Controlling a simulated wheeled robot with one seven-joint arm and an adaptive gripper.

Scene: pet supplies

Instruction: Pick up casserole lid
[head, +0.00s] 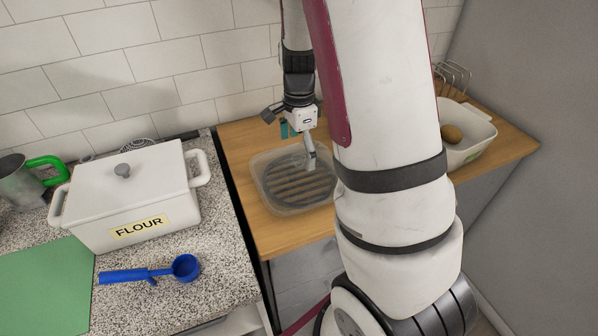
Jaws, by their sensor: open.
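A white rectangular lid (128,172) with a grey knob sits on a white pot (150,222) with side handles and a FLOUR label, on the speckled counter at left. It is the only clear lid with a knob in view. My gripper (290,132) is to the right of it, over the wooden counter, open with its fingers spread. It is above or at a translucent tub (262,200) holding a dark, ribbed round thing (300,186); I cannot tell whether a finger touches it. My arm hides part of the tub's right side.
A blue scoop (150,274) lies in front of the pot, beside a green board (45,290). A metal jug (20,182) with a green handle stands at left. A white bin (470,150) with a brown item stands at right. A tiled wall is behind.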

